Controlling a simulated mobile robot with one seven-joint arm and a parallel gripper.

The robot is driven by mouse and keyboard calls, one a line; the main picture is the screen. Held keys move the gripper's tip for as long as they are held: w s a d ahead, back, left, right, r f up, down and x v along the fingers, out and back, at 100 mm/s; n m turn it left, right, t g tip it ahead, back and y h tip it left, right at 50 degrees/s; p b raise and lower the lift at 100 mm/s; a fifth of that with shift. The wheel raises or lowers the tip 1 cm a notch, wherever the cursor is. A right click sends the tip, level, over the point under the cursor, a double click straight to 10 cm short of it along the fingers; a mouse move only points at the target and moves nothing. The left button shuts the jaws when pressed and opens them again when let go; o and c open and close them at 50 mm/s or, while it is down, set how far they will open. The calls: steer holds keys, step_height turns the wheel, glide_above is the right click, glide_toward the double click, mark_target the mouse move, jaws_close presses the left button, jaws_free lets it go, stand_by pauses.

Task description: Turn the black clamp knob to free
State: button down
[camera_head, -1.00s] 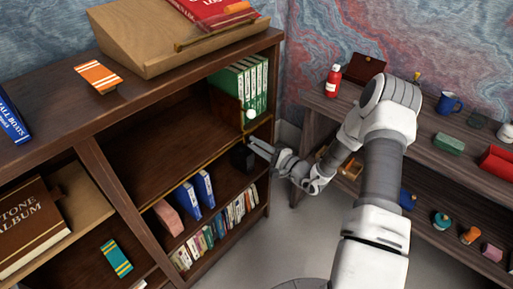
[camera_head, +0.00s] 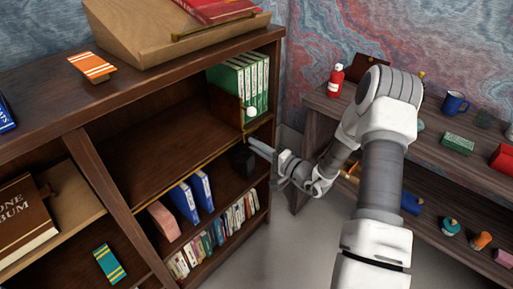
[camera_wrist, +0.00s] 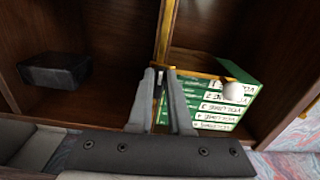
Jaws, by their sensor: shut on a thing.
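My gripper (camera_head: 253,145) reaches in from the right to the brass-edged shelf of the bookcase. In the wrist view its fingers (camera_wrist: 162,77) are closed on a small dark piece at the brass rail (camera_wrist: 165,35). This piece looks like the black clamp knob, but the fingers hide most of it, so its turn angle cannot be told. A dark brass-edged divider with a white ball (camera_head: 251,112) stands near the fingers, in front of the green binders (camera_head: 246,82). The white ball also shows right of the fingers in the wrist view (camera_wrist: 233,92).
A black box-like thing (camera_head: 243,160) sits just below the fingertips; it also shows left in the wrist view (camera_wrist: 55,72). Blue binders (camera_head: 193,198) and small books stand on the lower shelf. A side shelf with a red bottle (camera_head: 336,80) and a blue mug (camera_head: 455,102) is on the right.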

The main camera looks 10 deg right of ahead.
steer(key=shift+f, duration=0.1)
steer(key=c, duration=0.9)
jaws_free()
steer(key=shift+o, duration=0.2)
steer(key=shift+s+d, duration=0.1)
steer(key=p+v, duration=0.2)
steer(key=v, duration=1.5)
